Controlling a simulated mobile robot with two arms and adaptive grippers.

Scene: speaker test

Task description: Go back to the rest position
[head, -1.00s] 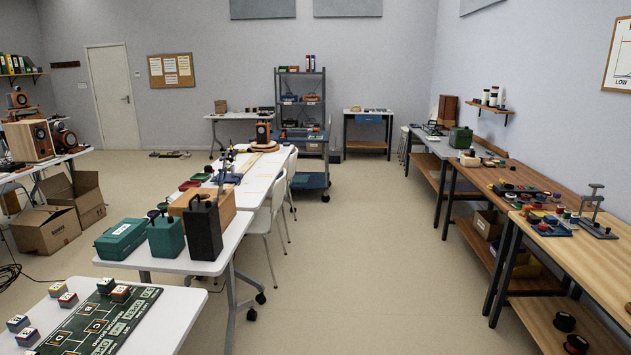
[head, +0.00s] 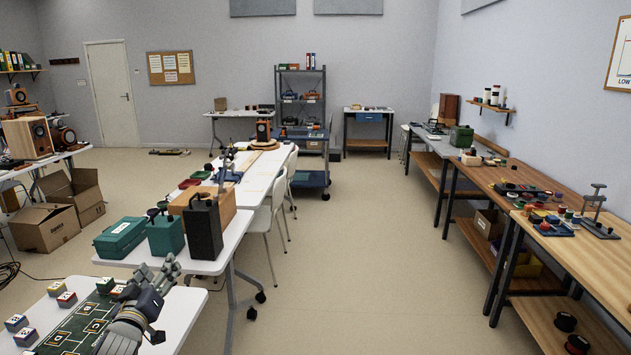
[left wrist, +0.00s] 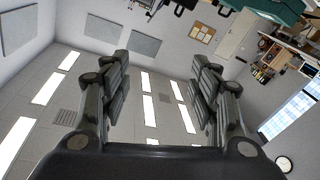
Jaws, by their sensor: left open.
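My left gripper (head: 160,272) shows in the head view above the front white table (head: 184,318), over the right part of the green board (head: 70,332) with white markings. It points up and away from me. In the left wrist view its two fingers (left wrist: 160,85) stand wide apart with nothing between them, and the ceiling and wall lie behind. The gripper and arm hide part of the board. My right gripper is not in view.
Behind the front table stands a long white table (head: 232,240) with a teal case (head: 121,238), a teal box (head: 165,236) and a dark upright case (head: 203,230). Wooden workbenches (head: 570,265) line the right wall. The floor (head: 350,270) between is clear.

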